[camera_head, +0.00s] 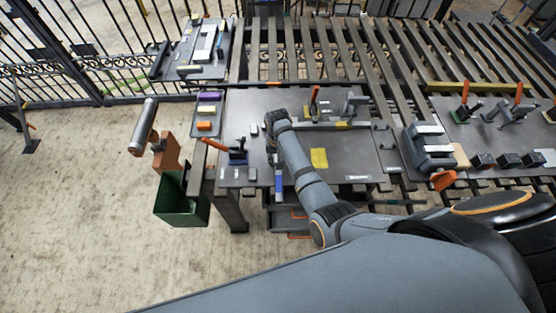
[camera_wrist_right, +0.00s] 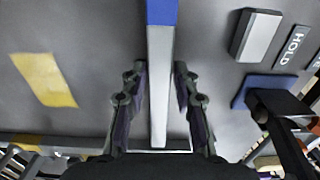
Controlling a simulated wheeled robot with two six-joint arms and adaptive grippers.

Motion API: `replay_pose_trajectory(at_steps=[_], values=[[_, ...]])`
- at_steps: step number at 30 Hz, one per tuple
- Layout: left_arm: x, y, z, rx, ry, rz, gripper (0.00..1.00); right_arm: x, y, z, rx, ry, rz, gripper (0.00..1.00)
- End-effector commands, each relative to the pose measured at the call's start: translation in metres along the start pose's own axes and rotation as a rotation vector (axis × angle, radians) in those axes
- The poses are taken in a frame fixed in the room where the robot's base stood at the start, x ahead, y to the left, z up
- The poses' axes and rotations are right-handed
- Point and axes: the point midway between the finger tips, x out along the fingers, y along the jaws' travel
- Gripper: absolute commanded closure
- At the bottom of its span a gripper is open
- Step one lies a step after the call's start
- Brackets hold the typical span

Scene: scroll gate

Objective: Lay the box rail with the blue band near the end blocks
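A long grey rail with a blue band (camera_wrist_right: 162,12) runs between the fingers of my right gripper (camera_wrist_right: 160,75) in the right wrist view. The fingers stand on both sides of the rail with narrow gaps; contact is not visible. In the head view my right gripper (camera_head: 272,122) is over the left part of the middle table, and a blue piece of the rail (camera_head: 279,182) shows beside my forearm near the front edge. My arm hides the rest of the rail. I cannot clearly identify the end blocks. My left gripper is not in view.
A yellow pad (camera_head: 319,158) lies right of my arm. A blue-based clamp with an orange handle (camera_head: 237,154) stands at the left, near a grey block (camera_wrist_right: 257,35) and a HOLD label (camera_wrist_right: 292,46). A yellow-marked bar (camera_head: 340,125) lies behind. A green bin (camera_head: 181,207) hangs left.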

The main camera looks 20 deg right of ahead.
Motion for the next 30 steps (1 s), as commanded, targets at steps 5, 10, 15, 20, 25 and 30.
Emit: replay_pose_trajectory(at_steps=[5,10,15,20,25,30], values=[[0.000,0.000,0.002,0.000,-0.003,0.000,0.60,0.000,0.000,0.001,0.000,-0.001,0.000,0.51],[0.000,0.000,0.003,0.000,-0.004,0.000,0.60,0.001,0.000,0.001,0.000,-0.003,0.001,0.51],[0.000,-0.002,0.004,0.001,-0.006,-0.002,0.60,-0.012,-0.001,0.000,0.000,0.000,-0.001,0.51],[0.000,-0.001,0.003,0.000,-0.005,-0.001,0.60,-0.043,-0.001,0.000,0.001,0.001,-0.002,0.51],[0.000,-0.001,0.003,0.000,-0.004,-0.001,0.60,-0.068,0.000,0.000,0.000,-0.001,0.000,0.51],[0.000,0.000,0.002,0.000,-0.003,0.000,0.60,-0.075,0.000,0.001,0.000,-0.002,0.001,0.51]])
